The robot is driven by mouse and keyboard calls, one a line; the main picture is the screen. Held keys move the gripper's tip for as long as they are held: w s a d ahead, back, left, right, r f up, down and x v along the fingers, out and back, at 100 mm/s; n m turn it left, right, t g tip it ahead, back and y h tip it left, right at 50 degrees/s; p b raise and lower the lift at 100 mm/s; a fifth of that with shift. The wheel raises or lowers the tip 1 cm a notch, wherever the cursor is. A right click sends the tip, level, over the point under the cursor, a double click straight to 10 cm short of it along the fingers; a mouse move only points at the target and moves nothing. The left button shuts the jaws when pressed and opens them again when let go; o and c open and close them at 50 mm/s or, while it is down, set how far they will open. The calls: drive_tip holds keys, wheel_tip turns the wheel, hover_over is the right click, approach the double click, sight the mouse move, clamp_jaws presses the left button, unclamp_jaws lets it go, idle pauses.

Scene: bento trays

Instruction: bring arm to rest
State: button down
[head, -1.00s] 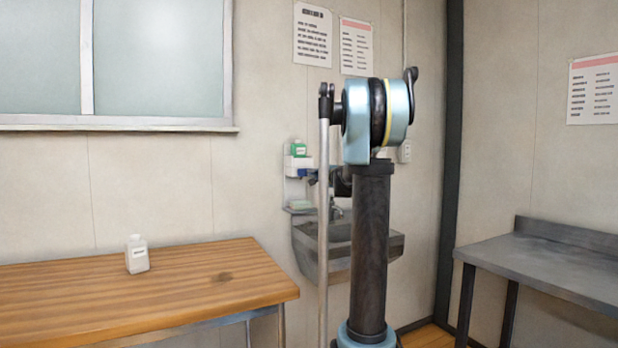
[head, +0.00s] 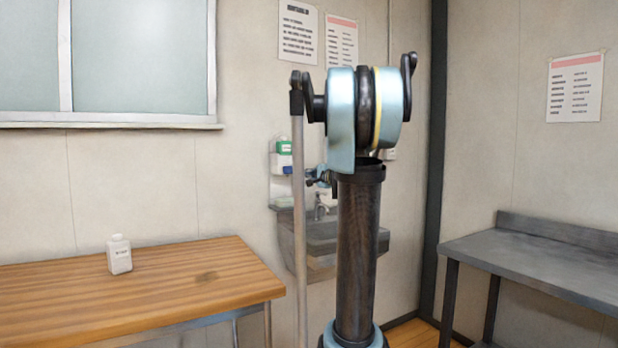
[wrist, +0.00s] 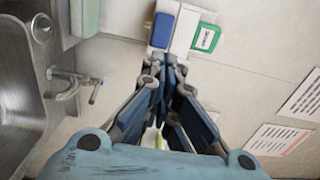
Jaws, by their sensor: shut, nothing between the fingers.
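My arm (head: 355,200) stands upright in the middle of the head view, folded at a blue joint near the top. My gripper (wrist: 165,72) shows in the wrist view, its fingers drawn together with nothing between them. It points towards the wall by the sink, with the blue and white dispenser just beyond its tips. In the head view the gripper is mostly hidden behind my arm.
A wooden table (head: 150,290) with a white bottle (head: 119,254) is at left. A metal sink (head: 335,240) is on the wall behind my arm; it also shows in the wrist view (wrist: 18,100). A green-labelled bottle (wrist: 205,38) stands by the dispenser (wrist: 170,25). A grey metal table (head: 540,262) is at right.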

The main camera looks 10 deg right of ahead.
idle(0.3)
drive_tip(key=s+a+f+n+g, duration=0.3)
drive_tip(key=s+a+f+n, duration=0.2)
drive_tip(key=s+f, duration=0.25)
drive_tip(key=s+a+f+n+g, duration=0.45)
drive_tip(key=s+f, duration=0.25)
drive_tip(key=s, duration=0.2)
drive_tip(key=s+d+f+n+g+h, duration=0.2)
drive_tip(key=s+f+g, duration=0.1)
drive_tip(key=s+f, duration=0.8)
drive_tip(key=s+d+f+n+g+h, duration=0.3)
drive_tip(key=s+f, duration=0.9)
drive_tip(key=s, duration=0.7)
drive_tip(key=shift+s+f+g+h, duration=0.2)
drive_tip(key=shift+s+g+h, duration=0.15)
drive_tip(key=shift+g, duration=0.4)
